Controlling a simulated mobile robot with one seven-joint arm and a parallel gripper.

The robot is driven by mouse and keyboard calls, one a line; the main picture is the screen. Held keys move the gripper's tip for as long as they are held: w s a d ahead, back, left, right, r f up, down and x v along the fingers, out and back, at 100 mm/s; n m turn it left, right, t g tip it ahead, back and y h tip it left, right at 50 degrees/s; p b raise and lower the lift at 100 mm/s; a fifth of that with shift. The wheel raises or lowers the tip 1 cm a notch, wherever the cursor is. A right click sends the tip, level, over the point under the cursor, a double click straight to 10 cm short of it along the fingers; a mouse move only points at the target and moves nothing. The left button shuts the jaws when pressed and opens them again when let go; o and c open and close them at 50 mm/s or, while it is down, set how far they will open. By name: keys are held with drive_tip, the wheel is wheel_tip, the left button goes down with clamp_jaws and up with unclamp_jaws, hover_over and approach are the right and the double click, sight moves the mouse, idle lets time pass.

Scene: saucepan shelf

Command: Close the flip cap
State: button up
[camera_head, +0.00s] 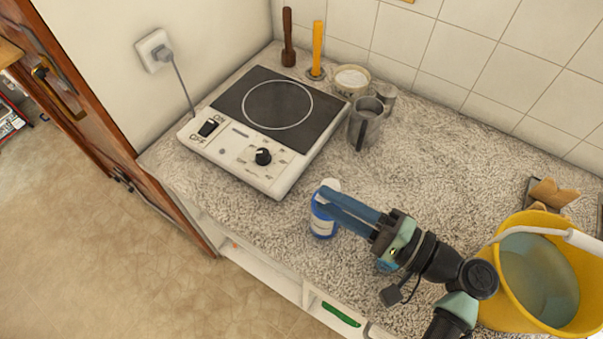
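A small blue bottle (323,222) with a pale label stands on the speckled counter, near its front edge and in front of the hot plate. A white part at its top, which looks like the cap (331,184), shows just behind my fingertips. My gripper (322,197) reaches in from the right, its two long blue fingers side by side across the bottle's top. The fingers hide much of the cap, so its angle and the hinge are unclear. I cannot tell whether the fingers touch it or how far apart they are.
A hot plate (225,143) stands behind left. A grey metal jug (366,122) and a white pot (351,80) stand at the back. A yellow bucket (512,300) is at the right. The counter (450,150) is clear between jug and bucket.

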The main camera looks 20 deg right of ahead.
drive_tip(key=p+x, duration=0.1)
drive_tip(key=x, duration=0.4)
drive_tip(key=shift+a, duration=0.2)
clamp_jaws()
